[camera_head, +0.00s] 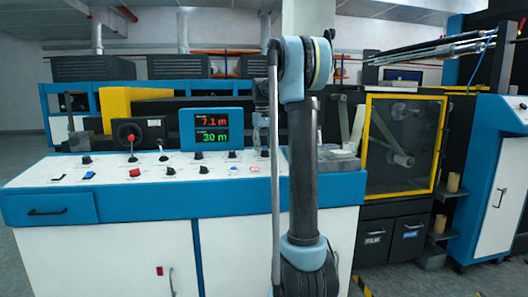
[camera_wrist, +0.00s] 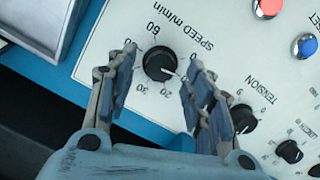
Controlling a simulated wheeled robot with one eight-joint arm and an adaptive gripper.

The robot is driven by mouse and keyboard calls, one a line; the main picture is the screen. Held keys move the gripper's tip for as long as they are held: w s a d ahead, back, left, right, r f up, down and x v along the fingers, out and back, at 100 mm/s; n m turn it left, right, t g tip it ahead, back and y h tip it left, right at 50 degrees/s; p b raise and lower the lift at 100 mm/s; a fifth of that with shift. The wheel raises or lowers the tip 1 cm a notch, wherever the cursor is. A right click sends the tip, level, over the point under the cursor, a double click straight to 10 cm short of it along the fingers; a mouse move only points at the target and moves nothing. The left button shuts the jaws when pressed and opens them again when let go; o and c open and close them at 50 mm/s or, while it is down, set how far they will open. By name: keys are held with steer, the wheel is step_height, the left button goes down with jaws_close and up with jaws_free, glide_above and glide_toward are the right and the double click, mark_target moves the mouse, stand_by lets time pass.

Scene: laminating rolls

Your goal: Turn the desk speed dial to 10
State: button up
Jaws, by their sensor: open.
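The black speed dial (camera_wrist: 159,63) shows in the wrist view on the white desk panel, under the printing "SPEED m/min". Its white mark points to the lower right in that view. Numbers around it include 60, 30 and 20; the right finger covers part of the scale. My gripper (camera_wrist: 162,57) is open, with one finger on each side of the dial and a gap showing around it. Whether the fingertips are at the dial's height I cannot tell. In the head view my arm hides much of the gripper, and I cannot make out the dial clearly.
The tension dial (camera_wrist: 243,119) sits close beside the right finger. A red button (camera_wrist: 267,8) and a blue button (camera_wrist: 304,46) lie further right. A grey tray (camera_wrist: 42,28) is at the upper left. The desk display (camera_head: 211,129) reads 7.1 m and 30 m.

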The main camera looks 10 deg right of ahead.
steer(key=shift+f, duration=0.9)
steer(key=c, duration=1.1)
steer(key=shift+o, duration=0.2)
steer(key=shift+d+m, duration=0.1)
steer(key=shift+m, duration=1.1)
steer(key=o, duration=1.1)
steer(key=shift+c, duration=0.2)
